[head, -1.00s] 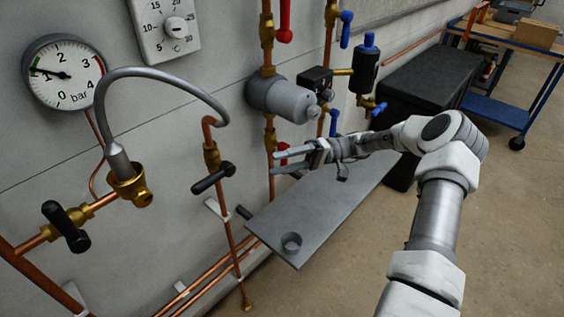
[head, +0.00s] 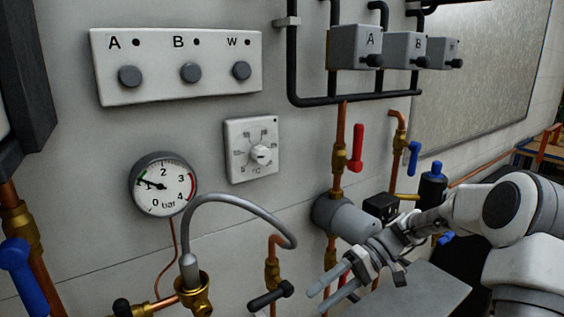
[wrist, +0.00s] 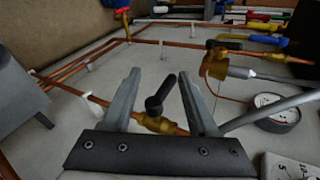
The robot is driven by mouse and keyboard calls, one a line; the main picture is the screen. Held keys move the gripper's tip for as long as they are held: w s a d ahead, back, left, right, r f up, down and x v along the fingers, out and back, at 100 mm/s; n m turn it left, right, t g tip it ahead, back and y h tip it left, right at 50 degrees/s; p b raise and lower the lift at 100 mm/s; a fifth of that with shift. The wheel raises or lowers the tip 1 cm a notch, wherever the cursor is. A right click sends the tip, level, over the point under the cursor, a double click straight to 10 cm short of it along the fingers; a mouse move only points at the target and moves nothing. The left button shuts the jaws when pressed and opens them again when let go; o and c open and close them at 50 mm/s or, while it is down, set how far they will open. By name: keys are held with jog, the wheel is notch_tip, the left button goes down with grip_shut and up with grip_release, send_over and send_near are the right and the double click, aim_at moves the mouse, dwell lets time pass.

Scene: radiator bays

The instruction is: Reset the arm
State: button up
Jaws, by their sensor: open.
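My gripper (head: 333,291) is open and empty at the lower right of the head view, with its fingers pointing left. Its two grey fingers also show apart in the wrist view (wrist: 157,95). A black-handled valve (wrist: 160,95) shows between the fingers in the wrist view; I cannot tell how near it is. My arm reaches in from the right edge in the head view, in front of the grey shelf and the grey cylindrical pump.
A pressure gauge (head: 162,185), a dial thermostat (head: 252,150) and a button panel (head: 178,66) are on the wall. A grey hose (head: 238,204) curves left of my gripper. A grey pump (head: 343,217) and red-handled valve (head: 357,148) are behind it. A grey shelf (head: 440,290) lies below.

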jog(key=s+d+r+m+t+h+p, duration=0.1)
jog(key=s+d+r+t+h+p, duration=0.1)
jog(key=s+r+t+h, duration=0.3)
jog(key=s+d+r+m+t+h+p, duration=0.2)
jog(key=s+r+t+h+p, duration=0.3)
jog(key=s+r, duration=0.9)
jog(key=shift+d+r+m+t+h, duration=0.3)
jog(key=shift+d+r+t+h, duration=0.1)
jog(key=shift+d+h, duration=0.35)
jog(key=shift+c, duration=0.7)
jog(key=shift+a, duration=0.15)
jog(key=shift+a, duration=0.1)
